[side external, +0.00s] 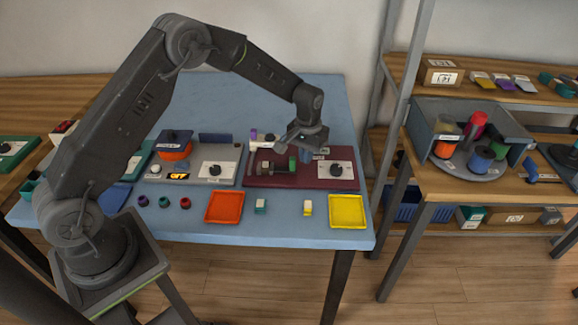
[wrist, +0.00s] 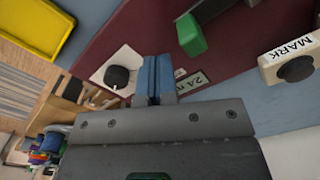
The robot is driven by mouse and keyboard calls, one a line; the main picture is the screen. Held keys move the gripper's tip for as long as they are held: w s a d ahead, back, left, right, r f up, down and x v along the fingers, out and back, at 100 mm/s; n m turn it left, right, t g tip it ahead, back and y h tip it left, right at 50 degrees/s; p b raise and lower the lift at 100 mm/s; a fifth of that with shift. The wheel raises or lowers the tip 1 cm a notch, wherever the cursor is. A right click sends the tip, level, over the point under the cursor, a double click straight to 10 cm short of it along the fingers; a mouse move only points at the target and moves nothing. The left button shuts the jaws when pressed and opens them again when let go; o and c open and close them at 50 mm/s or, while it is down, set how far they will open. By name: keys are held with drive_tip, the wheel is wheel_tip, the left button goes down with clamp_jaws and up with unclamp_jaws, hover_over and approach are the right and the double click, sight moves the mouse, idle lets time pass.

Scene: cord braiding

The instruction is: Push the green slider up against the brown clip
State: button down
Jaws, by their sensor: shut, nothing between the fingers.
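The green slider (side external: 292,163) sits on a dark bar on the maroon board (side external: 258,181). In the wrist view, the green slider (wrist: 190,34) is at the top, touching a dark part. My gripper (side external: 308,156) is just to the right of the slider in the side view, over the maroon board. Its blue fingers (wrist: 155,76) are closed together with nothing between them, and a gap separates them from the slider in the wrist view.
A white plate with a black knob (side external: 336,170) is on the board's right end, close to my fingers. A white block marked MARK (wrist: 294,62) stands behind. A yellow tray (side external: 346,211) and an orange tray (side external: 224,207) lie in front.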

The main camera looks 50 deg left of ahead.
wheel_tip(320, 180, up, 10)
idle(0.6)
drive_tip(key=s+d+r+m+t, duration=0.1)
drive_tip(key=s+d+r+t, duration=0.15)
drive_tip(key=s+r, duration=1.25)
drive_tip(key=s+m+t, duration=0.2)
drive_tip(key=s+t, duration=0.1)
drive_tip(key=s, duration=1.3)
drive_tip(key=shift+s+d+f, duration=0.3)
drive_tip(key=shift+s+f, duration=0.05)
drive_tip(key=shift+f, duration=0.05)
